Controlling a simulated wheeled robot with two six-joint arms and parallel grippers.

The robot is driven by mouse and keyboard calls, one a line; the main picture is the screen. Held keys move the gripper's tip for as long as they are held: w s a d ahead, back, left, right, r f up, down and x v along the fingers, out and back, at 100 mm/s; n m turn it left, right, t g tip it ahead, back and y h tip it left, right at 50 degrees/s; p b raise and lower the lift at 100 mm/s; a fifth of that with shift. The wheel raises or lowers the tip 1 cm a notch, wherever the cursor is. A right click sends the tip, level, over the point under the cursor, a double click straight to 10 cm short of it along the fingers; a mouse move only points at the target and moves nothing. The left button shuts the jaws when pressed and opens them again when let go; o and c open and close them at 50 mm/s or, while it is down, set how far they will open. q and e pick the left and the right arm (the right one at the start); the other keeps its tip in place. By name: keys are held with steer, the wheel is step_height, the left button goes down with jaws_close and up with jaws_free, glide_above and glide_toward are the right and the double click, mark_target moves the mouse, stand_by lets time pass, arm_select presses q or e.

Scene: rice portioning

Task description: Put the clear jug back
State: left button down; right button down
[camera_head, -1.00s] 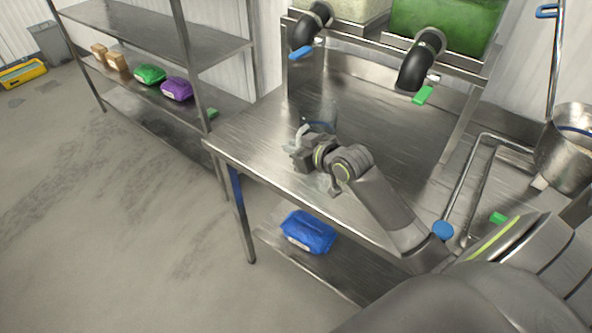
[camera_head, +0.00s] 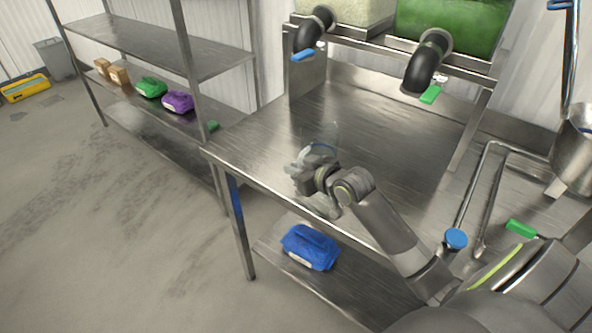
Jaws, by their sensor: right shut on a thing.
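The clear jug (camera_head: 325,134) is at the left part of the steel table (camera_head: 375,140). It is see-through and hard to make out. My right gripper (camera_head: 303,167) is shut on the jug at its near side. The gripper and arm cover much of the jug. I cannot tell whether its base touches the table top. My left gripper is not in view.
Two dispensers with black spouts stand behind the table, one with a blue tab (camera_head: 303,56), one with a green tab (camera_head: 430,94). A blue bag (camera_head: 310,247) lies on the lower shelf. A steel shelf rack (camera_head: 160,45) stands left. The table's middle is clear.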

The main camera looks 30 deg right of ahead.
steer(key=shift+f, duration=0.15)
steer(key=c, duration=1.5)
jaws_free()
steer(key=shift+o, duration=0.2)
steer(key=shift+s+r, duration=0.1)
steer(key=shift+r, duration=0.1)
steer(key=v, duration=1.2)
